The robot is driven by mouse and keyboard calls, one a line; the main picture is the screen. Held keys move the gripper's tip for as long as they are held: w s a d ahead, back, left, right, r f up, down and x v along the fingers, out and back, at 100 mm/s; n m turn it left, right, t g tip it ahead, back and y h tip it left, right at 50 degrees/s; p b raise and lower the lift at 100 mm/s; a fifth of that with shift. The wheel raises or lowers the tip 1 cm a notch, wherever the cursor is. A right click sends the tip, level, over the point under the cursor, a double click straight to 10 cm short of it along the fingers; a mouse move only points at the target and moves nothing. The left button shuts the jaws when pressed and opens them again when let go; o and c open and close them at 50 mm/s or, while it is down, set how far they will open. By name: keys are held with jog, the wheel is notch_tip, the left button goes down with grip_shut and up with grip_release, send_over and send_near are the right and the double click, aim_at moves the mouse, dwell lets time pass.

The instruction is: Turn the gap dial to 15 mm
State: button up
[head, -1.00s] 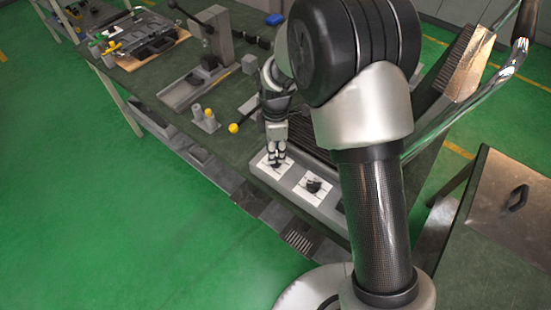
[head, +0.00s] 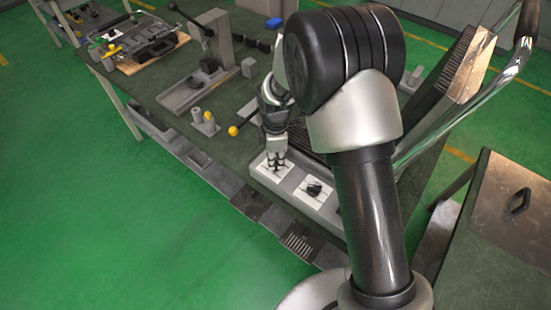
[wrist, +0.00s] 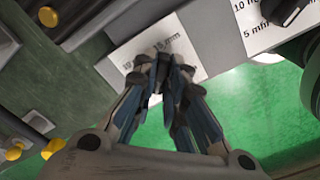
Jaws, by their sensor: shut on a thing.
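My gripper (head: 275,164) points down over the left white label plate (head: 262,171) on the front panel of the machine in the head view. In the wrist view my gripper (wrist: 160,80) is over the same plate (wrist: 190,60), where "15 mm" is partly readable. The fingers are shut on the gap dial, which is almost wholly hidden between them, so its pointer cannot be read. A second black dial (head: 314,189) sits on its own white plate to the right; it also shows in the wrist view (wrist: 284,10), with "5 min" and "10" beside it.
Yellow-tipped posts (head: 208,117) and a yellow ball knob (head: 233,131) stand left of the panel. A lever press (head: 215,45) is farther back. A metal cover with a chrome handle (head: 500,75) rises at the right. Green floor lies in front of the bench.

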grip_shut()
